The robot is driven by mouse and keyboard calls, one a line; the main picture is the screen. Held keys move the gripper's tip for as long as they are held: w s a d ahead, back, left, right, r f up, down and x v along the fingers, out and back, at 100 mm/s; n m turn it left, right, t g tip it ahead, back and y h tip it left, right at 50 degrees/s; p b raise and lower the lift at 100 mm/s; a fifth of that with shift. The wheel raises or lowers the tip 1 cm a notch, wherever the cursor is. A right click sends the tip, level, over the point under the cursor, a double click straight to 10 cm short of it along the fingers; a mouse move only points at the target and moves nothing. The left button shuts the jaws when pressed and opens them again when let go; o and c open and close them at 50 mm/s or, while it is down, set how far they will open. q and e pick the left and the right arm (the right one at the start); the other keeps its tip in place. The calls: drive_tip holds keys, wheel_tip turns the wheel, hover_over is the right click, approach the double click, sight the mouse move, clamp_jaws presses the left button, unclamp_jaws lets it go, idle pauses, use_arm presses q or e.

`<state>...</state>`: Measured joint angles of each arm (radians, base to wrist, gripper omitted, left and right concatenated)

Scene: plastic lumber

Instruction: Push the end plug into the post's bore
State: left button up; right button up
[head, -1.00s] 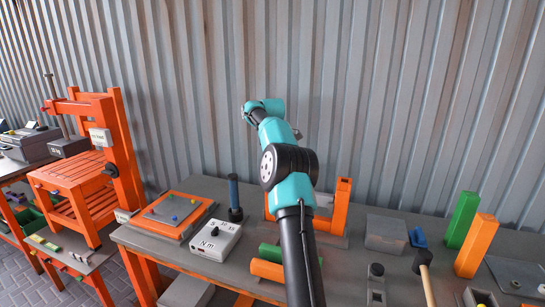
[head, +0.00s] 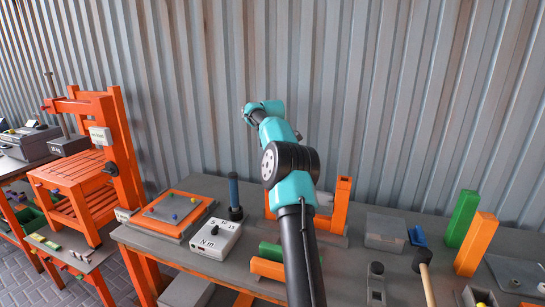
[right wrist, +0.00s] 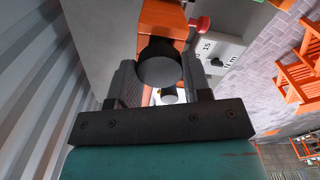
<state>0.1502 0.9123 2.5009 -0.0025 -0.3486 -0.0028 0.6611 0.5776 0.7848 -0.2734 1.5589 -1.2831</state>
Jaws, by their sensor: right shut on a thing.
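In the right wrist view my right gripper (right wrist: 165,94) is shut on a dark, round-faced piece, which looks like the end plug (right wrist: 159,66). An orange part (right wrist: 162,18), perhaps the post, shows just beyond it. I cannot tell whether the two touch, and no bore opening is clear there. My right gripper itself is hidden in that view. My left gripper is not seen.
A white meter box (head: 215,240), a blue-handled tool (head: 234,192) and an orange tray (head: 172,213) stand left of my arm. A grey box (head: 386,232), a mallet (head: 423,258), a green block (head: 460,217) and an orange block (head: 476,244) stand to the right.

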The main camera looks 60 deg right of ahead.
drive_tip(key=shift+f, duration=0.6)
drive_tip(key=o, duration=1)
drive_tip(key=shift+r, duration=0.15)
